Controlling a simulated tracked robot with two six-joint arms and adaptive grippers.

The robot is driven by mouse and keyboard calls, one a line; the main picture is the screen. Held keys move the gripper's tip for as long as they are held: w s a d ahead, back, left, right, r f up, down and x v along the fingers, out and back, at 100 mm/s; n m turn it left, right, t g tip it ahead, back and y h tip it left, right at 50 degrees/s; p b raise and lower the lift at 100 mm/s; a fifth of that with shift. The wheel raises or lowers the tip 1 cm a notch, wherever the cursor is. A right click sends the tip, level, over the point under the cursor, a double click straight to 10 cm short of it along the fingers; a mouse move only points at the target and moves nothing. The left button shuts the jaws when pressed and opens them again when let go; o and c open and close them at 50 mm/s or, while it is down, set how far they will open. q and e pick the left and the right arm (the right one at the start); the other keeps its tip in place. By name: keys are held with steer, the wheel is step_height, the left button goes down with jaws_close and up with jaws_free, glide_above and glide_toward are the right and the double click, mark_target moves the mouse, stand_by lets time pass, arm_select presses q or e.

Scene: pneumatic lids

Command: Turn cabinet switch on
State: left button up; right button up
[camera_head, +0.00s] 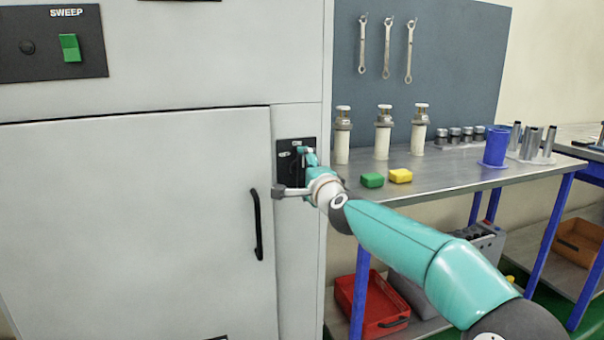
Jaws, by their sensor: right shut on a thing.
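The grey cabinet (130,210) fills the left half of the head view. A small black switch plate (283,147) with pale labels is on its narrow right-hand front panel, beside the door. My right gripper (301,153) reaches in from the lower right and is up against this plate. It is shut on the cabinet switch, which its fingers and wrist mostly hide. I cannot tell the switch's position. My left gripper is not in view.
A black door handle (256,225) stands left of my right wrist. A green SWEEP switch (70,48) is at upper left.

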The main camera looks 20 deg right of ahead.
steer(key=shift+d+f, duration=0.15)
steer(key=shift+f, duration=0.15)
steer(key=o, duration=0.9)
steer(key=shift+r, duration=0.15)
steer(key=shift+s, duration=0.1)
steer(key=shift+s, duration=0.2)
steer(key=s, duration=1.1)
steer(key=shift+s+d, duration=0.15)
steer(key=shift+d, duration=0.05)
